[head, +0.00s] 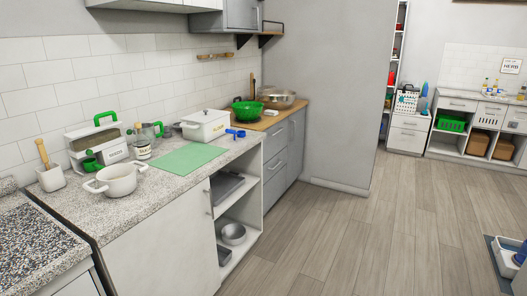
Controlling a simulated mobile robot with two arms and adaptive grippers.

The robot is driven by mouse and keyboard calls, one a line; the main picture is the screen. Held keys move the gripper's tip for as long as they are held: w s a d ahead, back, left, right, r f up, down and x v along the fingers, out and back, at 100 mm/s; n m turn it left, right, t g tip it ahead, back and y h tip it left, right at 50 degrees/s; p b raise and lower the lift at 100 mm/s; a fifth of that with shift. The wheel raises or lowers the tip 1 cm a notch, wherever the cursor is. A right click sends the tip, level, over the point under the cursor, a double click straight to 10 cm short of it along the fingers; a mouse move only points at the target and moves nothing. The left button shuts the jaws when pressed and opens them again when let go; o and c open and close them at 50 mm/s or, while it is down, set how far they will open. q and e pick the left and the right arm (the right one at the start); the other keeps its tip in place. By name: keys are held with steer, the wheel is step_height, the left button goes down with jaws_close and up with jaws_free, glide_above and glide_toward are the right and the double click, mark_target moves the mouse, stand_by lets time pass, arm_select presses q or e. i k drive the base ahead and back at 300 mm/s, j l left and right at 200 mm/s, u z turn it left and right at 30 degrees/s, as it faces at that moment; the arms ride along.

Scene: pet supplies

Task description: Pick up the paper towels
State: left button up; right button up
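I cannot make out any paper towels in the head view. Neither of my grippers is in view.

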mark_target(268, 113)
steer(key=i+l+z, duration=0.35)
steer(key=i, duration=0.4)
steer(key=i+z, duration=0.35)
steer(key=i, duration=0.35)
